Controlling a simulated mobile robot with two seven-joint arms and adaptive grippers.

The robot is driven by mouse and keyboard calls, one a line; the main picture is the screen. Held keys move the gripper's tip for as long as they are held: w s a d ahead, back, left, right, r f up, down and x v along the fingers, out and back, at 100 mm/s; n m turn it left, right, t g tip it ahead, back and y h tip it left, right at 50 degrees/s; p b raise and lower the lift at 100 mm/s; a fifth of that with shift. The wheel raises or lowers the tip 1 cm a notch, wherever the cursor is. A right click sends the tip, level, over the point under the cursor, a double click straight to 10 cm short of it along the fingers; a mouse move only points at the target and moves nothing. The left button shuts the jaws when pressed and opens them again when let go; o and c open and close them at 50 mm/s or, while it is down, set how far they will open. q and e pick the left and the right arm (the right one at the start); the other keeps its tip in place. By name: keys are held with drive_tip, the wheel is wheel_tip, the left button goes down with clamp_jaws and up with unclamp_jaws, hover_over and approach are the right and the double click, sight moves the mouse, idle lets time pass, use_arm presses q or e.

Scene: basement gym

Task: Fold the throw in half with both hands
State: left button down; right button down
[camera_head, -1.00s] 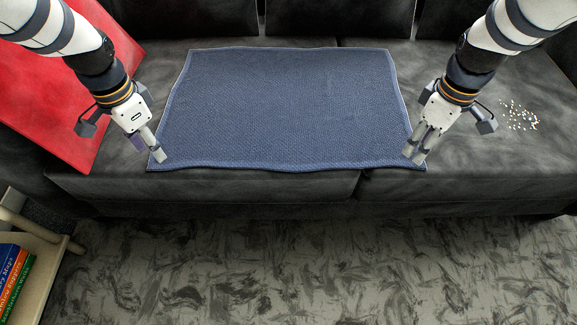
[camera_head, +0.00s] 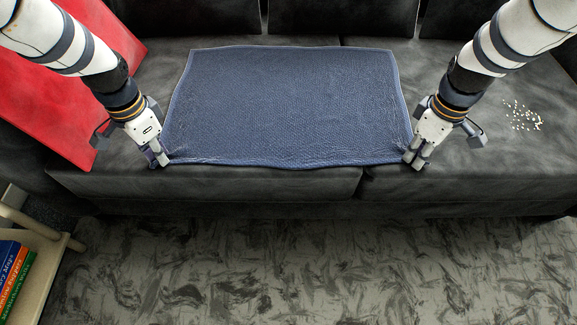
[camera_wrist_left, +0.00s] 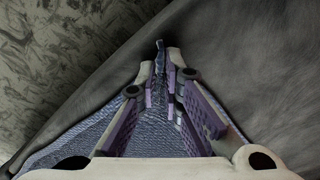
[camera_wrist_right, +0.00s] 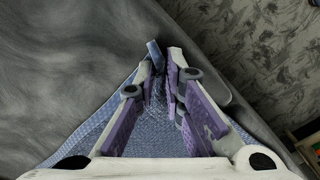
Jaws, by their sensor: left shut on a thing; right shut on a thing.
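The blue throw (camera_head: 285,105) lies spread flat on the dark sofa seat, its near edge close to the seat's front. My left gripper (camera_head: 163,162) is shut on the throw's near left corner, and creases run from it into the cloth. In the left wrist view the pinched throw (camera_wrist_left: 155,125) runs between the fingers (camera_wrist_left: 166,72), with a tip of cloth standing out beyond them. My right gripper (camera_head: 412,162) is shut on the near right corner. In the right wrist view the throw (camera_wrist_right: 150,130) is likewise pinched between the fingers (camera_wrist_right: 164,68).
A red panel-like thing (camera_head: 60,90) leans at the left. Small pale bits (camera_head: 523,116) lie on the right seat. A shelf with books (camera_head: 15,275) stands at the lower left, on patterned carpet (camera_head: 300,265).

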use_arm(q)
drive_tip(key=shift+s+f, duration=0.1)
drive_tip(key=shift+f, duration=0.05)
use_arm(e)
drive_tip(key=shift+s+f, duration=0.2)
